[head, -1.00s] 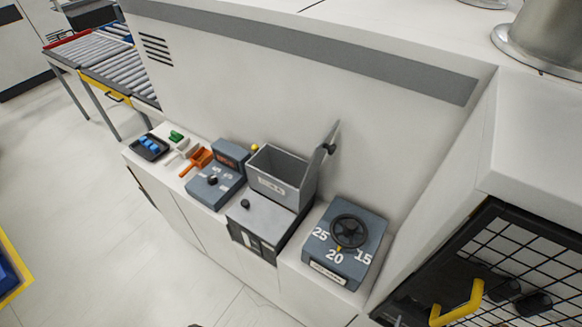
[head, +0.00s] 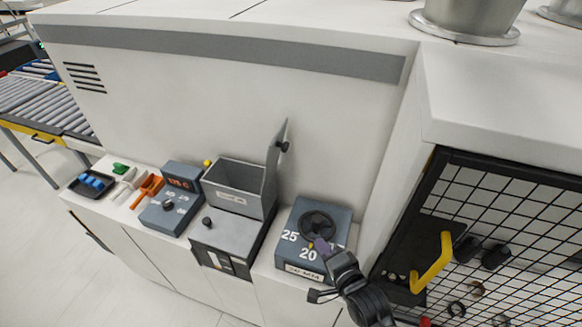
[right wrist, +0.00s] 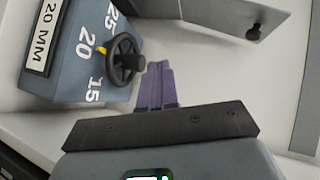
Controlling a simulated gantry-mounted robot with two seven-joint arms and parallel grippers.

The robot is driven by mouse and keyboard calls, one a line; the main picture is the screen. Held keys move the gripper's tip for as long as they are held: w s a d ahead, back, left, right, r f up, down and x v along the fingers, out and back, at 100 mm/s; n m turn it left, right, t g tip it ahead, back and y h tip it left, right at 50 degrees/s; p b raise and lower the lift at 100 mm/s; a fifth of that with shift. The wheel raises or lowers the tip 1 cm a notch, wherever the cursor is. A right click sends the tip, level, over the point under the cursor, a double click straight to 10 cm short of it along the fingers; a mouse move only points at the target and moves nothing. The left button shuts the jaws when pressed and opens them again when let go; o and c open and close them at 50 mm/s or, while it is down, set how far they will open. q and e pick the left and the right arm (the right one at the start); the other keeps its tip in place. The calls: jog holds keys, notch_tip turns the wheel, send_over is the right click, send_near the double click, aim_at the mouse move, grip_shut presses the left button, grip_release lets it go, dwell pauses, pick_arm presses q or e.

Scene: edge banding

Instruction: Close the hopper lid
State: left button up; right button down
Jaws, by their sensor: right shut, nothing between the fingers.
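The grey hopper (head: 240,187) stands open on the counter. Its lid (head: 274,165) stands upright on the right side of the hopper, with a dark knob (head: 283,146) on its right face. In the right wrist view the lid (right wrist: 225,22) shows at the top right with its knob (right wrist: 254,32). My right gripper (head: 318,244) is in front of the dial box, to the right of and below the lid, and apart from it. In the right wrist view its purple fingers (right wrist: 156,82) are together and empty. My left gripper is not in view.
The dial box (head: 296,222) with a black handwheel (head: 318,226) stands right of the hopper. A mesh door with a yellow handle (head: 436,262) is at right.

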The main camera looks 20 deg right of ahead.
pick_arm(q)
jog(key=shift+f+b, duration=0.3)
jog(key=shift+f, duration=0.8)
pick_arm(e)
jog(key=w+r+m+t, duration=0.2)
jog(key=w+r, duration=0.4)
jog(key=w, duration=0.4)
jog(key=w+r+m+t, duration=0.2)
jog(key=w+r, duration=0.5)
jog(key=w, duration=0.4)
jog(key=shift+w+a+t, duration=0.25)
jog(key=shift+a+t, duration=0.1)
jog(key=shift+t, duration=0.45)
